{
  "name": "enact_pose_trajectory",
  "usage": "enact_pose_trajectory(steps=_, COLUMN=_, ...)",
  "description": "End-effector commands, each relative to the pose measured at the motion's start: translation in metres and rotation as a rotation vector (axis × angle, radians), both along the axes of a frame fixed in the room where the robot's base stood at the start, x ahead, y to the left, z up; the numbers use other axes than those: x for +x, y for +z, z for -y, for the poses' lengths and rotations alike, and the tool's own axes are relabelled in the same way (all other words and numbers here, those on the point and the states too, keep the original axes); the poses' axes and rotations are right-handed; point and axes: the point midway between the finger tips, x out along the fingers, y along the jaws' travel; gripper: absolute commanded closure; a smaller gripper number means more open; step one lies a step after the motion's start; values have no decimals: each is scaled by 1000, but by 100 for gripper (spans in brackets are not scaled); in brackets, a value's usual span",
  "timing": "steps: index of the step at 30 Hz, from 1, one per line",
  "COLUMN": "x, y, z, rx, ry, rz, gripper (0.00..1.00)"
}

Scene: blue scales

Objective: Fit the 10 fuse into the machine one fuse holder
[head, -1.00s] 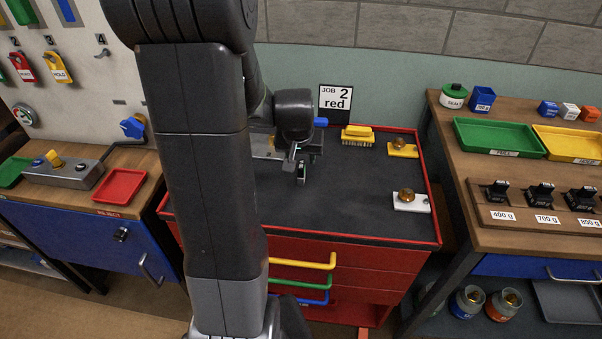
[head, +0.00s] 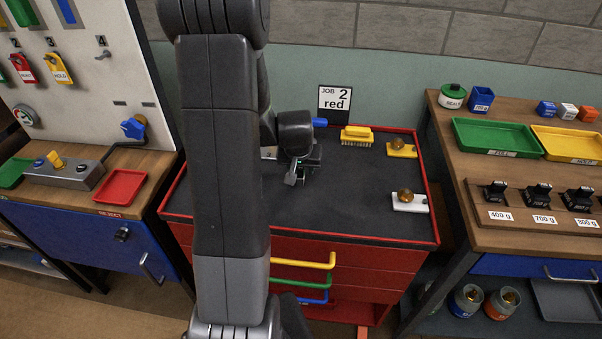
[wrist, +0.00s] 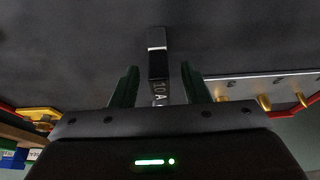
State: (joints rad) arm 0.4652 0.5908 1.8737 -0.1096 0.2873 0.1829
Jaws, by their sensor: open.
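The fuse (wrist: 157,62) is a small dark block with a pale band, marked "10A" in the wrist view. It lies on the dark top of the red cabinet. My gripper (wrist: 160,72) is open, with one green-edged finger on each side of the fuse's near part and visible gaps between. In the head view my gripper (head: 293,177) is low over the cabinet top, and the fuse cannot be made out there. A pale metal strip with brass-coloured pieces (wrist: 262,84) is to the right in the wrist view. I cannot tell whether it is the machine one fuse holder.
A yellow brush (head: 357,135), a yellow block with a brass knob (head: 402,150) and a white one (head: 410,203) stand on the cabinet top (head: 345,215). A "JOB 2 red" sign (head: 335,103) is behind.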

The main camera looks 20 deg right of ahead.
Motion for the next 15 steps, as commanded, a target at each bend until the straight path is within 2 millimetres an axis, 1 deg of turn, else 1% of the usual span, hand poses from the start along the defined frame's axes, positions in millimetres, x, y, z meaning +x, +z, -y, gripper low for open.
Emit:
enact_pose_trajectory(steps=1, x=0, y=0, z=0, rx=0, ry=0, rz=0, gripper=58)
enact_pose_trajectory(steps=7, x=0, y=0, z=0, rx=0, ry=0, rz=0, gripper=97)
enact_pose_trajectory(steps=8, x=0, y=0, z=0, rx=0, ry=0, rz=0, gripper=100)
enact_pose_trajectory(steps=15, x=0, y=1, z=0, rx=0, ry=0, rz=0, gripper=100)
